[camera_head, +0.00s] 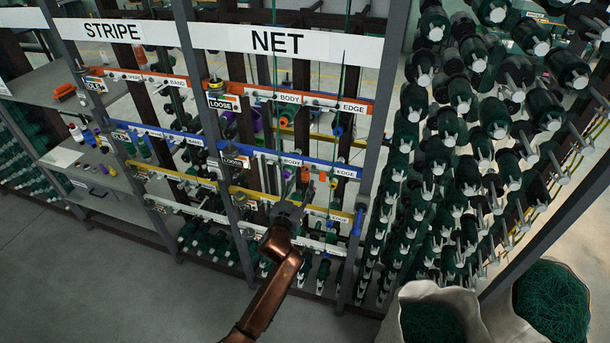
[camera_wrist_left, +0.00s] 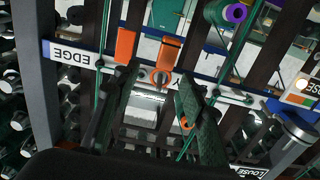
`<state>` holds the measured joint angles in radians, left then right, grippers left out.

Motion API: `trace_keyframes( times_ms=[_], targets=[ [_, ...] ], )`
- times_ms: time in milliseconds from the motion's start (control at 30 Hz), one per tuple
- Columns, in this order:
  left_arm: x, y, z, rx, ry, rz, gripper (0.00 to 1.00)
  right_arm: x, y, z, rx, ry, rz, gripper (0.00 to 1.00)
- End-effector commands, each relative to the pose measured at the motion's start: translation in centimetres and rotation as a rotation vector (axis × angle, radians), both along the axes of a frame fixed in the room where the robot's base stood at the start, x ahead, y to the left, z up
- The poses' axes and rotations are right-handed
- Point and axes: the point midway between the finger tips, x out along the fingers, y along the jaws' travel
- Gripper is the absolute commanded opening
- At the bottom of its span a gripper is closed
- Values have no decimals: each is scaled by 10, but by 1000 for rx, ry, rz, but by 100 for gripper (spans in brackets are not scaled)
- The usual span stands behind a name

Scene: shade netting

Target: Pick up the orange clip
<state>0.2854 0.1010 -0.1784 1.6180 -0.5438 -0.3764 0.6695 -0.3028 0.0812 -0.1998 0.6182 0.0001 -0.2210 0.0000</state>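In the head view small orange pieces (camera_head: 305,174) show below the blue rail, just above my left gripper (camera_head: 290,205). In the left wrist view my left gripper (camera_wrist_left: 155,95) is open, its dark fingers spread. The clips lie beyond the fingertips. Nothing is clearly held. My right gripper is not in view.
The NET rack (camera_head: 275,40) carries orange, blue (camera_head: 310,159), yellow (camera_head: 270,195) and white rails with cords and posts. A wall of green spools (camera_head: 470,110) stands at right, with sacks of green netting (camera_head: 430,322) in front. The floor at lower left is clear.

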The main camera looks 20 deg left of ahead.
Motion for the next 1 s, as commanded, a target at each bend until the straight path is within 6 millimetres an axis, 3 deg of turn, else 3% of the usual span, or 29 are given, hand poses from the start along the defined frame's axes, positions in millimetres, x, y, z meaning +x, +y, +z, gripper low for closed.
trace_keyframes(
  times_ms=[400,733,1000],
  targets=[
    [48,4,1,0,0,0,39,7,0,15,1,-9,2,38],
    [53,5,0,1,1,0,39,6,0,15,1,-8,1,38],
    [53,5,0,1,1,0,21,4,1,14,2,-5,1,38]
  ],
)
